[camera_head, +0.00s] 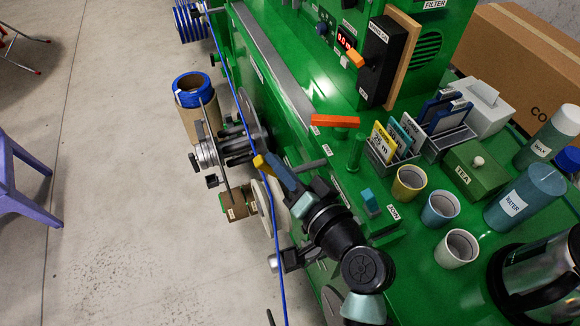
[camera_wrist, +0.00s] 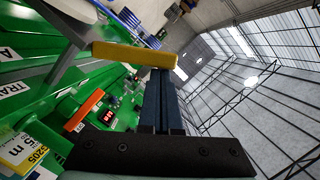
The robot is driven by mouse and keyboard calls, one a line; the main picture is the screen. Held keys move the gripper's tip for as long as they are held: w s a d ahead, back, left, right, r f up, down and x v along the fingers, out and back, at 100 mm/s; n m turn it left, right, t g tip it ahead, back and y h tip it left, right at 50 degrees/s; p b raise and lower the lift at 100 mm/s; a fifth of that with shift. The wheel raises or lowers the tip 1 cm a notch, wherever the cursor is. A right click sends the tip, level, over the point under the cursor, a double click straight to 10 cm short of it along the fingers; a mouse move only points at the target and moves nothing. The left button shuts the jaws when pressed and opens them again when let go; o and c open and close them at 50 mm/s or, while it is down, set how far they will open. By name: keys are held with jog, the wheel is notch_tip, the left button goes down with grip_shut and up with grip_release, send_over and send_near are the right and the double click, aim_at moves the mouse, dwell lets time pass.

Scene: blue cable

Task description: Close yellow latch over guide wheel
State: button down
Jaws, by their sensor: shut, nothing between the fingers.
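The yellow latch (camera_head: 261,164) shows as a short yellow piece beside my fingertips, above the pale guide wheel (camera_head: 263,207). In the wrist view the latch (camera_wrist: 135,54) is a long yellow bar lying across the ends of my fingers. My gripper (camera_head: 273,161) has blue fingers, pressed together with nothing held between them; it also shows in the wrist view (camera_wrist: 160,74). The fingertips are at or very near the latch; whether they touch I cannot tell. The blue cable (camera_head: 280,262) runs down past the wheel. My gripper hides part of the latch and wheel.
Metal rollers (camera_head: 208,153) and a blue-topped cardboard spool (camera_head: 193,92) stand left of the wheel. An orange lever (camera_head: 335,121) is on the green machine to the right. Cups, bottles and a card rack (camera_head: 440,138) crowd the right.

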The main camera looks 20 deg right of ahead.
jog(key=a+f+n+b, duration=0.1)
jog(key=n, duration=0.1)
jog(key=a+f+n+h+b, duration=0.1)
jog(key=a, duration=0.1)
jog(key=shift+n, duration=0.4)
jog(key=a+f+n+h+b, duration=0.1)
jog(key=a+f+n+b, duration=0.1)
jog(key=n+b, duration=0.1)
jog(key=shift+a+f+g+h, duration=0.15)
jog(key=shift+f+g+h, duration=0.15)
jog(key=shift+f+h, duration=0.1)
jog(key=shift+f, duration=0.1)
jog(key=shift+s, duration=0.15)
